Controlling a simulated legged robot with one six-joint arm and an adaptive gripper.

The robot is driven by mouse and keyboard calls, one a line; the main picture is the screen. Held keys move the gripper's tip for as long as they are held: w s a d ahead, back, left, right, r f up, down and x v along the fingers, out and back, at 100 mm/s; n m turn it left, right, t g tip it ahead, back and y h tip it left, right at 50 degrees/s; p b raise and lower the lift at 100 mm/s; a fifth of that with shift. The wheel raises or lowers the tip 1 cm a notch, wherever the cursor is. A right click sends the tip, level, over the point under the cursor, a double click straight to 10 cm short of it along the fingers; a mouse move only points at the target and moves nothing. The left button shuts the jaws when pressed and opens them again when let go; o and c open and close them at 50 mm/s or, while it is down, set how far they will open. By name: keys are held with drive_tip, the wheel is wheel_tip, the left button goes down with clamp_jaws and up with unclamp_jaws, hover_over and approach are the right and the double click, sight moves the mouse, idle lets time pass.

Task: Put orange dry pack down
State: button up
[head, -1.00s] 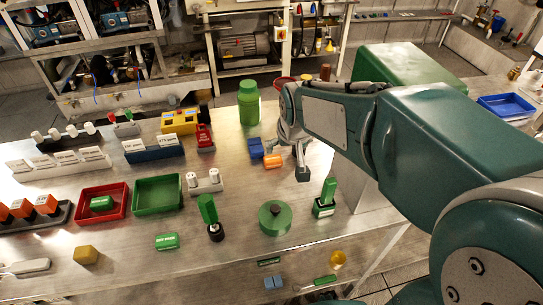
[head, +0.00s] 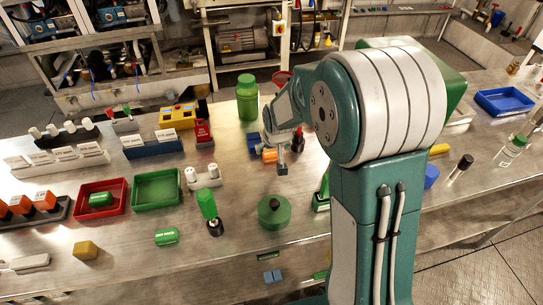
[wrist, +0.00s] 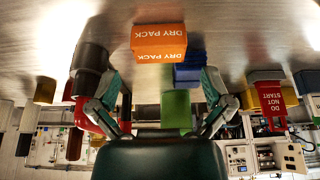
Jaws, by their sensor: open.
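The orange dry pack (head: 269,155) lies on the metal table, partly hidden by my gripper in the head view. In the wrist view, which shows the scene upside down, the orange dry pack (wrist: 158,42) has its white lettering facing me. My gripper (wrist: 159,85) is open, with one finger on each side of the picture and the pack showing centrally, beyond the gap. I see no finger touching it. In the head view my gripper (head: 277,160) is low over the table beside the pack. A blue block (wrist: 188,73) sits close by the pack.
A green canister (head: 247,98) stands behind the pack. A red tray (head: 84,215) and a green tray (head: 157,205) lie to the left. A round green lidded object (head: 274,212) and a green-handled stamp (head: 208,208) stand in front. Bare table lies between these and the pack.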

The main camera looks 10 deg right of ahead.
sight(272, 153)
drive_tip(key=x, duration=0.4)
drive_tip(key=c, duration=1.1)
